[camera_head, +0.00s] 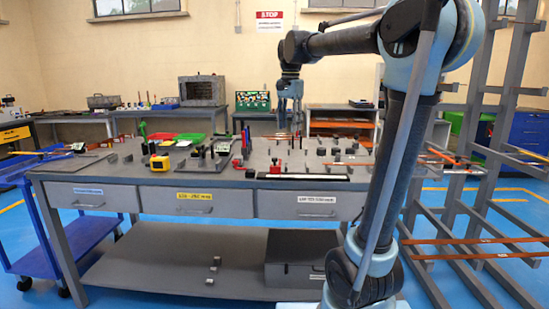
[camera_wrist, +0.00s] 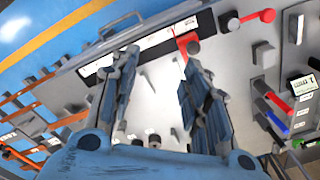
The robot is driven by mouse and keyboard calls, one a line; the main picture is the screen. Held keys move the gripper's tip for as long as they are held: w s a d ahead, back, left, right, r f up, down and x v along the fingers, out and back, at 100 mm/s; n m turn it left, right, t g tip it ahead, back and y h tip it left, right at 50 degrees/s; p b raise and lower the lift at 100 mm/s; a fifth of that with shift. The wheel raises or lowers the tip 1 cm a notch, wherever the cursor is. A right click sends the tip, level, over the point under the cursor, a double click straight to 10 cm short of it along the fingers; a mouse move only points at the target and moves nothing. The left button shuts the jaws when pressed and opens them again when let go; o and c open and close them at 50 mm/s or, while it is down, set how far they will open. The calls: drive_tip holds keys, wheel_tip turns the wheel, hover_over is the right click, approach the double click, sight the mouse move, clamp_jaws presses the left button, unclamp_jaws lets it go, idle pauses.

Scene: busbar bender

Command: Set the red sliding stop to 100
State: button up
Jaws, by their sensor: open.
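The red sliding stop (camera_head: 276,167) stands at the left part of a long dark rail with a pale scale strip (camera_head: 303,178) along the bench's front edge. In the wrist view the red stop (camera_wrist: 186,42) shows beside the right fingertip, at the scale strip (camera_wrist: 150,45); whether they touch I cannot tell. My gripper (camera_head: 291,104) hangs pointing down above the bench. In the wrist view my gripper (camera_wrist: 161,52) is open, with nothing between its fingers. The scale's numbers are too small to read.
The grey workbench (camera_head: 110,172) carries several small dark blocks and tools. A red and green bin pair (camera_head: 178,138) stands behind. Another red part (camera_wrist: 258,16) lies right of the stop in the wrist view. A rack with copper bars (camera_head: 470,242) stands at right.

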drive_tip(key=w+a+r+m, duration=0.2)
drive_tip(key=w+a+r, duration=0.1)
drive_tip(key=w+a, duration=0.25)
drive_tip(key=f, duration=1.7)
drive_tip(key=shift+s, duration=0.35)
clamp_jaws()
